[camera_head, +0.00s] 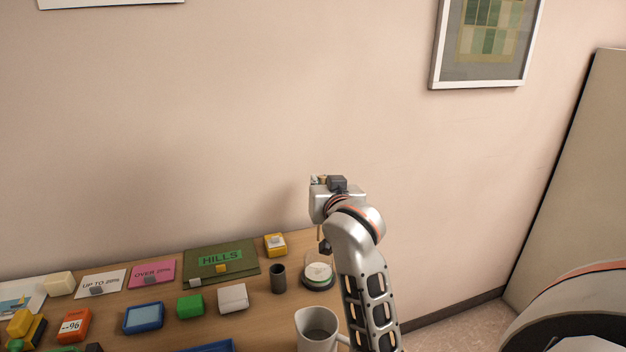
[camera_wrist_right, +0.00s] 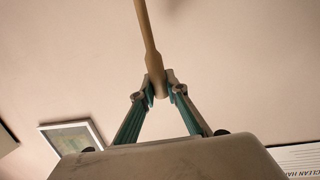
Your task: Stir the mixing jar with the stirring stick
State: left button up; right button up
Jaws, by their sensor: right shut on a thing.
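My right gripper (camera_wrist_right: 158,90) is shut on a tan wooden stirring stick (camera_wrist_right: 147,32), seen in the right wrist view with its thin shaft running to the top edge. In the head view my right arm rises in front of the wall, its hand above and close to a clear jar with pale contents (camera_head: 318,270), which looks like the mixing jar. I cannot tell whether the stick touches the jar. My left gripper is not in view.
A dark grey cup (camera_head: 278,279) stands left of the jar, and a white mug (camera_head: 314,330) stands in front. A yellow block (camera_head: 275,245), white block (camera_head: 233,298), green block (camera_head: 190,305) and green HILLS folder (camera_head: 220,261) lie leftward on the wooden table. The wall is behind.

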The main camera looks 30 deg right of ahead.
jog(key=shift+w+d+f, duration=0.1)
jog(key=shift+w+f, duration=0.05)
jog(key=shift+f, duration=0.45)
jog(key=shift+w+d+f, duration=0.1)
jog(key=shift+f, duration=0.5)
pick_arm(q)
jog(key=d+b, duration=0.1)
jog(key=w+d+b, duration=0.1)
jog(key=b, duration=0.1)
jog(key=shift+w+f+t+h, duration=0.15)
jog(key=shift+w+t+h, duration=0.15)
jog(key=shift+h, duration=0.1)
pick_arm(e)
notch_tip(320, 180, down, 10)
jog(key=shift+s+a, duration=0.25)
jog(key=shift+a, duration=0.05)
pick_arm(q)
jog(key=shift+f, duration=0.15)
